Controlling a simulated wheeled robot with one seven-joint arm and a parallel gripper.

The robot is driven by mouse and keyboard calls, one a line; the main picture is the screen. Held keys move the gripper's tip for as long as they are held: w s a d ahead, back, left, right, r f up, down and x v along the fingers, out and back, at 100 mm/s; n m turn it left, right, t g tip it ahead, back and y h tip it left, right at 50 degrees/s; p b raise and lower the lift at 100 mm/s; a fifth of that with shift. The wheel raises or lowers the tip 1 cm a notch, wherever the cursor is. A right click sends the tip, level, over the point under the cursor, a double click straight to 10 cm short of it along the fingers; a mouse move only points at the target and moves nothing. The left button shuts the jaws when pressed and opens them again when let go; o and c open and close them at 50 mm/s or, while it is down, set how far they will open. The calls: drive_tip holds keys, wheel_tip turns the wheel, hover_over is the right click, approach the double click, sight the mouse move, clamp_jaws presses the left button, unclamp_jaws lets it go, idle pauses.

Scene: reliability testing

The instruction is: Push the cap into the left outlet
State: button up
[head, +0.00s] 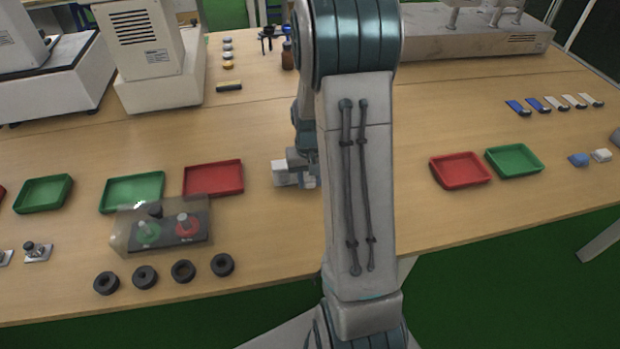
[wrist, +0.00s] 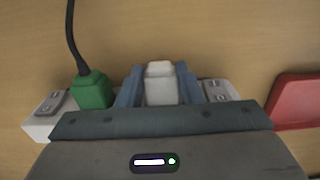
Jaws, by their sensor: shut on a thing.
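In the wrist view my gripper (wrist: 158,72) is shut on a white block-shaped cap (wrist: 161,88), one blue-grey finger on each side. The cap is over a white power strip (wrist: 39,128), whose middle is hidden by the cap and gripper. I cannot tell whether the cap is seated or above it. A green plug (wrist: 92,90) with a black cable stands in the strip left of the gripper. Grey fittings show at the strip's left end (wrist: 50,102) and right of the gripper (wrist: 216,91). In the head view my arm hides the gripper's fingers and most of the strip.
A red tray (wrist: 297,100) lies right of the strip in the wrist view. In the head view, red (head: 213,190) and green trays, a clear-covered button box (head: 160,230) and several black rings (head: 183,271) lie left of my arm. More trays (head: 460,182) are right.

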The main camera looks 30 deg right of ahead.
drive_tip(key=shift+w+d, duration=0.15)
drive_tip(key=shift+w, duration=0.2)
idle(0.3)
drive_tip(key=o, duration=1.1)
drive_tip(key=shift+c, duration=0.2)
